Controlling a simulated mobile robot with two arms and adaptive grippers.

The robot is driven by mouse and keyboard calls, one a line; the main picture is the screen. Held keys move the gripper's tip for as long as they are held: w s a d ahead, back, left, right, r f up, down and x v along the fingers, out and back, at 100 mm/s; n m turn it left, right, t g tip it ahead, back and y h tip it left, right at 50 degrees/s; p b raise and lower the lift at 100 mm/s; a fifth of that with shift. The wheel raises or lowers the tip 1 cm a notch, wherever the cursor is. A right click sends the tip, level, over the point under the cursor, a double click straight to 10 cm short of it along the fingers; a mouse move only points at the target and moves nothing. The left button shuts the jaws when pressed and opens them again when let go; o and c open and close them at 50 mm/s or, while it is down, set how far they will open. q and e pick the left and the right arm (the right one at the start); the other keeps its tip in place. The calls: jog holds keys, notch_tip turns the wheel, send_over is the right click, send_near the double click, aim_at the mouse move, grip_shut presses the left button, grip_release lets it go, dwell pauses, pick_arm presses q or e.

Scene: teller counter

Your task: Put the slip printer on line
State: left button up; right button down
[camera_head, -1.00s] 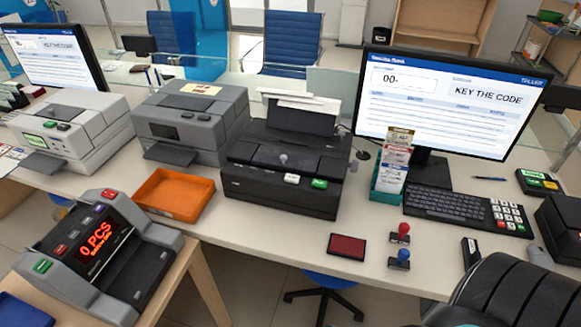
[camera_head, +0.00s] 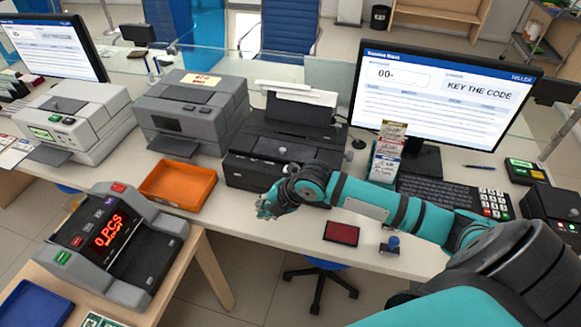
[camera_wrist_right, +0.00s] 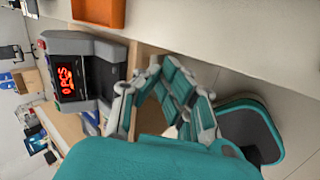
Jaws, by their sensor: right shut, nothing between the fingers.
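A black printer (camera_head: 262,140) with white paper standing at its back sits on the counter in the middle of the head view. I take it as the slip printer, though no name on it can be read. My right arm crosses in front of its lower right front and hides the white and green buttons there. My right gripper (camera_head: 268,207) is shut and empty, in front of the printer near the counter's front edge. It also shows in the right wrist view (camera_wrist_right: 170,88). My left gripper is not in view.
An orange tray (camera_head: 177,186) lies left of the gripper. A grey printer (camera_head: 190,115), a bill counter (camera_head: 110,235) reading 0 PCS, a red pad (camera_head: 341,233) and a blue stamp (camera_head: 393,243) are nearby. The monitor (camera_head: 440,95) shows KEY THE CODE.

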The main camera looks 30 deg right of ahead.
jog(key=w+d+r+n+t, duration=0.1)
jog(key=w+d+r+n, duration=0.2)
jog(key=w+d+r, duration=0.2)
jog(key=w+d+r+n+t+h, duration=0.1)
jog(key=w+d+r, duration=0.4)
jog(key=d, duration=0.6)
jog(key=shift+w+n+t, duration=0.2)
jog(key=shift+n+t, duration=0.1)
jog(key=shift+n, duration=0.6)
jog(key=shift+a+f, duration=0.1)
jog(key=shift+f, duration=0.05)
notch_tip(320, 180, down, 7)
jog(key=b, duration=0.6)
jog(key=shift+f+b, duration=0.6)
jog(key=shift+f, duration=0.15)
jog(key=shift+f, duration=0.45)
